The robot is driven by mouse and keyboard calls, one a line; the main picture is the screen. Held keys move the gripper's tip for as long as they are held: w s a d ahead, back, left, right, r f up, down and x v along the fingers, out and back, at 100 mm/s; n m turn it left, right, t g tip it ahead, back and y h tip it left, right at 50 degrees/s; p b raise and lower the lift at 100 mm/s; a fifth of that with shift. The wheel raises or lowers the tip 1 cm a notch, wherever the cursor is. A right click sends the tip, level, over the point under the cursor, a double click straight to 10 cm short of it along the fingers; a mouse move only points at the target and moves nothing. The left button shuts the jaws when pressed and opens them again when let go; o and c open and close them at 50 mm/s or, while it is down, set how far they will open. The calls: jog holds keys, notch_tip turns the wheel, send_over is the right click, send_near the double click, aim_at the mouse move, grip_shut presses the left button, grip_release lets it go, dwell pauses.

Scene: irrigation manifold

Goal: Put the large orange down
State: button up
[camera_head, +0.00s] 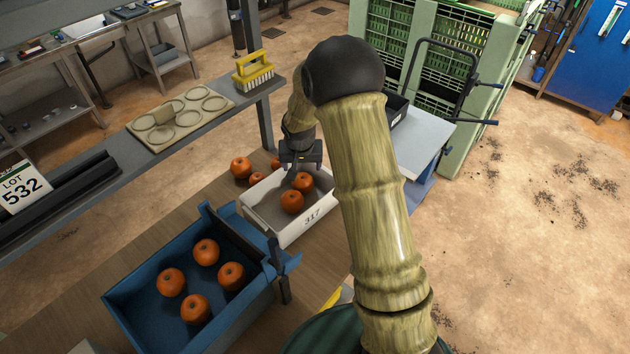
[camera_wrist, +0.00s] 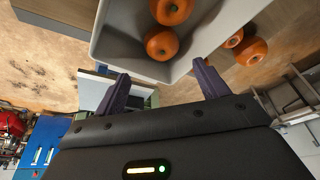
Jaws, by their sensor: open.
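My gripper (camera_head: 302,168) is open and empty over the far end of the white tray (camera_head: 282,240) marked 317. In the wrist view its two fingers (camera_wrist: 162,75) stand apart with nothing between them. Two oranges lie in the tray: one (camera_head: 303,182) just below my gripper, the other (camera_head: 292,202) nearer the front. Both show in the wrist view, one close to the fingers (camera_wrist: 161,44) and one farther off (camera_wrist: 172,10). I cannot tell for certain which orange is the large one.
A blue crate (camera_head: 128,303) with several oranges stands left of the tray. More oranges (camera_head: 241,167) lie beyond the tray on the wooden table. A grey shelf with a ringed board (camera_head: 180,118) and yellow brush (camera_head: 253,72) runs behind. Green crates (camera_head: 455,50) stand at the back.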

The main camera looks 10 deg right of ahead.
jog(key=s+d+r+n, duration=0.1)
jog(key=s+r, duration=0.4)
jog(key=s, duration=0.8)
jog(key=s+d+r+n+g, duration=0.1)
jog(key=s+r, duration=0.4)
jog(key=s, duration=0.9)
jog(key=shift+r+n+y, duration=0.15)
jog(key=shift+n+y, duration=0.15)
jog(key=shift+y, duration=0.1)
